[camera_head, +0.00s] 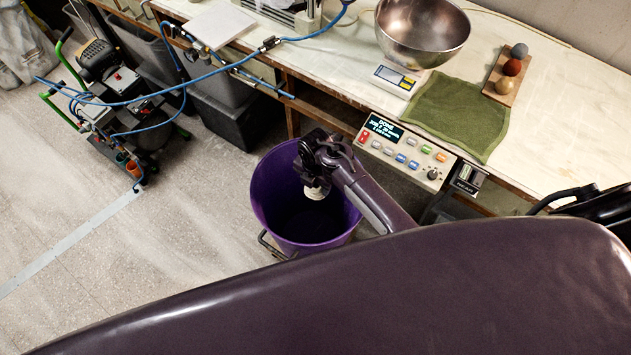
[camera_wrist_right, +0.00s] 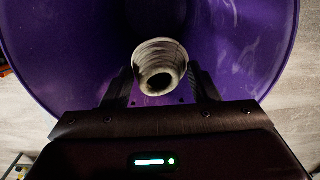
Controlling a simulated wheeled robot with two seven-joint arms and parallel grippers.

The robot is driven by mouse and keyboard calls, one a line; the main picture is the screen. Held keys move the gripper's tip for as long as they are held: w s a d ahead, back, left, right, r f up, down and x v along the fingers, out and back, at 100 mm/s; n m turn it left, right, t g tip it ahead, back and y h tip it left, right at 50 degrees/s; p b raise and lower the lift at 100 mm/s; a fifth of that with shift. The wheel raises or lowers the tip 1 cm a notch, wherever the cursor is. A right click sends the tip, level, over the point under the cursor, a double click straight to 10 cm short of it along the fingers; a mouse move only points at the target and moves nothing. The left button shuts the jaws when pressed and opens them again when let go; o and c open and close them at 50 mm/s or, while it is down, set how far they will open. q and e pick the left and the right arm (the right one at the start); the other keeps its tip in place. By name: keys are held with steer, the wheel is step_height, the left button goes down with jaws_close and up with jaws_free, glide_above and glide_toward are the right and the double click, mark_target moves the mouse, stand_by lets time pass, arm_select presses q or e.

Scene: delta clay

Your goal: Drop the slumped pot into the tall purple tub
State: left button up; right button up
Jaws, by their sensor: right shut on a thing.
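The tall purple tub (camera_head: 268,192) stands on the floor beside the workbench, its mouth open upward and its inside dark. My right gripper (camera_head: 317,186) is over the tub's mouth, pointing down. It is shut on the slumped pot (camera_head: 316,193), a small pale, ridged pot with a round dark opening. In the right wrist view the pot (camera_wrist_right: 160,68) sits between the two fingers, with the purple tub wall (camera_wrist_right: 70,50) around it. Whether the pot is below the rim is hard to tell. My left gripper is not in view.
The workbench (camera_head: 545,150) runs along the right, with a control panel (camera_head: 405,150) on its front near the tub. On it are a steel bowl (camera_head: 422,30), a scale, a green towel (camera_head: 460,112) and clay balls on a board. A wheeled machine (camera_head: 110,90) with blue hoses stands left; floor between is clear.

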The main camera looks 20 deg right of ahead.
steer(key=o, duration=1.1)
step_height(320, 180, up, 8)
steer(key=shift+f, duration=0.1)
